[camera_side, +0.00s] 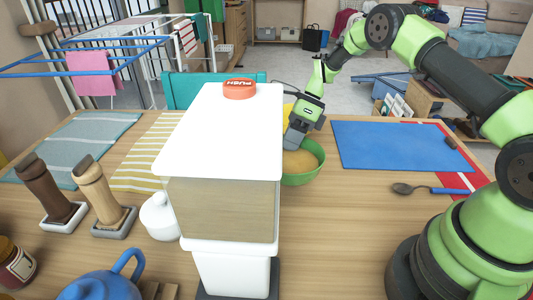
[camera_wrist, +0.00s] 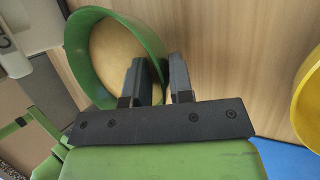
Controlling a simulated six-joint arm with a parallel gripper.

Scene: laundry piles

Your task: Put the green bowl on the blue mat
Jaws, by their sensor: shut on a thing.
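The green bowl (camera_side: 303,179), with a tan inside, is at the middle of the table, partly hidden behind a white box. My gripper (camera_side: 294,143) points down at its far rim. In the wrist view the fingers (camera_wrist: 160,77) straddle the wall of the green bowl (camera_wrist: 80,62), one inside and one outside, and are shut on it. I cannot tell whether the bowl touches the table. The blue mat (camera_side: 385,146) lies flat to the right of the bowl and is clear, apart from a small dark item at its right edge.
A yellow bowl (camera_wrist: 307,100) is near my gripper.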

